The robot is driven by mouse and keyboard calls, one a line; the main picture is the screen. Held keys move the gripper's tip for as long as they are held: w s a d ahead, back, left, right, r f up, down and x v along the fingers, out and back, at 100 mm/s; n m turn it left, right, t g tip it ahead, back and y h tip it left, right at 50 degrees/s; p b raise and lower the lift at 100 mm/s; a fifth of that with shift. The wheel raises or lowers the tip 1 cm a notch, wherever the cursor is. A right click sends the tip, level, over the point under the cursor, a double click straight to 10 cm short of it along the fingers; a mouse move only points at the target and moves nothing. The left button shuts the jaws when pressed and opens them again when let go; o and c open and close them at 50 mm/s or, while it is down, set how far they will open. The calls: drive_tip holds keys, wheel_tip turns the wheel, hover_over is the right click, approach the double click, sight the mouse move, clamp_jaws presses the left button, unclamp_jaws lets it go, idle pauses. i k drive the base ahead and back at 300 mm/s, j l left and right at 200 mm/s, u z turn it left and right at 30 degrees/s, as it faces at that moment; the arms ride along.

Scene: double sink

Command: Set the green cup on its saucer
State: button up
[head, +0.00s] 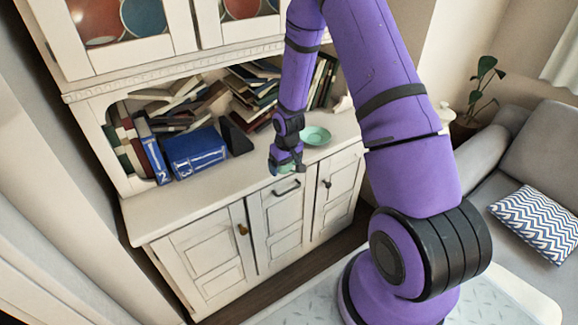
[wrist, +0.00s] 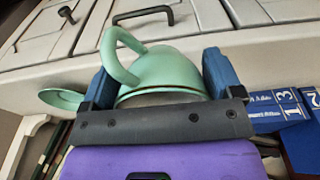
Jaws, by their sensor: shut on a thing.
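The green cup (wrist: 165,72) is between the fingers of my gripper (wrist: 160,90) in the wrist view, with its handle toward the upper left. In the head view my gripper (head: 286,168) is at the front edge of the cabinet top, and only a bit of the green cup shows under it. My gripper is shut on the cup. The green saucer (head: 315,136) lies on the cabinet top, behind and to the right of my gripper, apart from the cup. The saucer (wrist: 62,99) also shows at the left of the wrist view. It looks empty.
Blue binders (head: 195,150) stand at the left on the white cabinet top (head: 180,205). Books (head: 255,88) lean in the niche behind my gripper. A white lidded jar (head: 446,116) stands to the right, partly behind my arm. The counter's front left part is clear.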

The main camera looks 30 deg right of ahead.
sight(317, 140)
drive_tip(key=i+j+z, duration=0.15)
drive_tip(key=z, duration=0.15)
drive_tip(key=i+j+z, duration=0.15)
drive_tip(key=z, duration=0.15)
drive_tip(key=i, duration=0.6)
